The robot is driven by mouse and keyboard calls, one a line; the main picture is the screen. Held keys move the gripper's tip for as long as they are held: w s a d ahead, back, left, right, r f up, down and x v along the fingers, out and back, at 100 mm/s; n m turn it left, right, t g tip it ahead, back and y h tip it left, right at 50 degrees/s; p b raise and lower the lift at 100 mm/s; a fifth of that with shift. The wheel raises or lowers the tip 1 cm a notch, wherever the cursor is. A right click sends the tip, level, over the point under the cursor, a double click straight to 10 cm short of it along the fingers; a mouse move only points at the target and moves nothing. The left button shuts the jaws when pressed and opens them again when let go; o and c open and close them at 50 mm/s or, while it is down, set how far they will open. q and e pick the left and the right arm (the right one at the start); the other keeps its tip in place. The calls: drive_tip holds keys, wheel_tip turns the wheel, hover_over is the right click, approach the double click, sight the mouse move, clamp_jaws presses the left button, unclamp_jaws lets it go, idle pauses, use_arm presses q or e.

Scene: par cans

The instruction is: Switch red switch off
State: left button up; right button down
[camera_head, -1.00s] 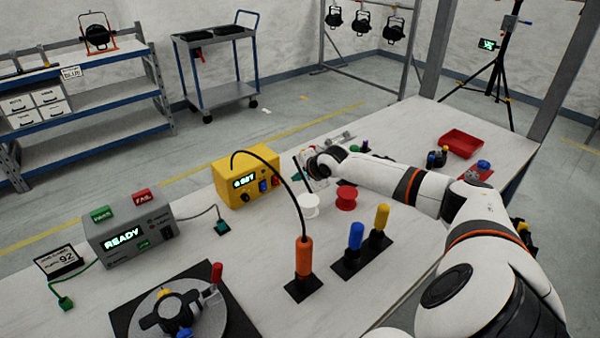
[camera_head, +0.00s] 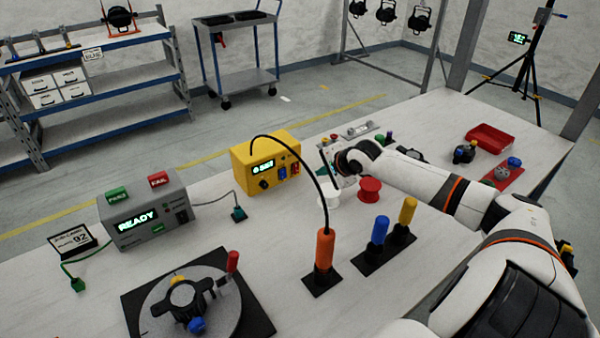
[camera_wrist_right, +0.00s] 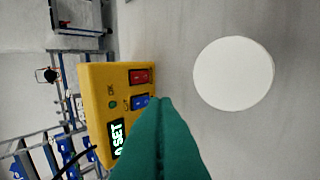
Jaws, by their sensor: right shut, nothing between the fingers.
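The yellow power box (camera_head: 256,178) stands on the bench with a lit display. Its front has a red switch (camera_head: 294,169) and a blue switch (camera_head: 282,173) side by side. In the right wrist view the red switch (camera_wrist_right: 141,77) and blue switch (camera_wrist_right: 139,102) show clearly on the yellow box (camera_wrist_right: 98,82). My right gripper (camera_head: 325,169) is right of the box. Its green fingertips (camera_wrist_right: 160,103) are shut together and empty, and overlap the blue switch's edge in the wrist view. I cannot tell whether they touch. My left gripper is not in view.
A white spool (camera_head: 328,196) and a red spool (camera_head: 369,190) stand near my right gripper. An orange-handled tool (camera_head: 324,252) with a curved black cable stands in front. A grey READY box (camera_head: 150,215) and a round fixture (camera_head: 235,300) are to the left.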

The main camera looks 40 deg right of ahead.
sight(296, 168)
drive_tip(key=shift+s+d+f, duration=0.15)
drive_tip(key=shift+s+d, duration=0.05)
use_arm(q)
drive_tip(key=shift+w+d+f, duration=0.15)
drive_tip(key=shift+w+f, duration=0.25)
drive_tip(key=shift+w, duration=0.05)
use_arm(e)
drive_tip(key=shift+s, duration=0.1)
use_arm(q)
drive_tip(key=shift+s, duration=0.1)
use_arm(e)
drive_tip(key=b+x, duration=0.1)
drive_tip(key=x, duration=0.9)
drive_tip(key=w, duration=0.3)
drive_tip(key=shift+d+f+b, duration=0.1)
drive_tip(key=shift+d+b, duration=0.15)
drive_tip(key=shift+b, duration=0.05)
drive_tip(key=shift+w, duration=0.45)
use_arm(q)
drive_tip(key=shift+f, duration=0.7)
use_arm(e)
drive_tip(key=shift+d, duration=0.1)
